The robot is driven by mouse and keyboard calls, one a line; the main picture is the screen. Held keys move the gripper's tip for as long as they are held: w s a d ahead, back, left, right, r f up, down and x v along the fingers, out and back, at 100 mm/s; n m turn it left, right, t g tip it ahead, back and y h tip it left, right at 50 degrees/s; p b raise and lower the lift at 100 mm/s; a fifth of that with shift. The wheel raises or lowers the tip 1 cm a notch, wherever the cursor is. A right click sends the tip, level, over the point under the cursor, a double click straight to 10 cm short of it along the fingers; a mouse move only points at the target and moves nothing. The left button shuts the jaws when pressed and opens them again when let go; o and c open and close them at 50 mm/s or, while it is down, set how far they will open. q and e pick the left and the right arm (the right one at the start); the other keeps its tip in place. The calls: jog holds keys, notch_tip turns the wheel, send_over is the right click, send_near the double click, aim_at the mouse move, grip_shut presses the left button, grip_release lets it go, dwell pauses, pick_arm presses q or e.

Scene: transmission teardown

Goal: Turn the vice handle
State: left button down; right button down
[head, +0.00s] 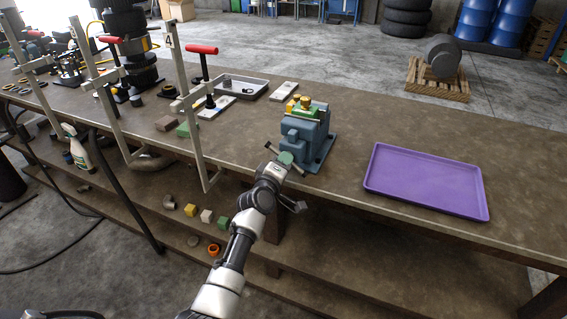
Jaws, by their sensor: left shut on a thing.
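The blue-grey vice (312,146) is mounted near the front edge of the workbench, in the middle of the head view. A green block and yellow parts (305,107) sit at its top between the jaws. The vice handle (269,146) is a thin bar across the round greenish screw end at the front of the vice. My left gripper (284,168) is at this screw end, shut on the handle; its fingers are small and partly hidden by the wrist. My right gripper is not in view.
A purple tray (425,181) lies empty on the bench to the right. Upright clamps with red handles (201,50) stand along the bench edge to the left. A grey tray (240,87) lies behind.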

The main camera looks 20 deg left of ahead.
pick_arm(q)
jog(key=n, duration=0.6)
jog(key=shift+p, duration=0.3)
dwell(0.4)
jog(key=c, duration=0.8)
grip_release()
jog(key=shift+c, duration=0.2)
jog(key=shift+s, duration=0.1)
jog(key=s, duration=1)
jog(key=shift+s+a, duration=0.2)
jog(key=shift+s, duration=0.15)
jog(key=shift+f, duration=0.1)
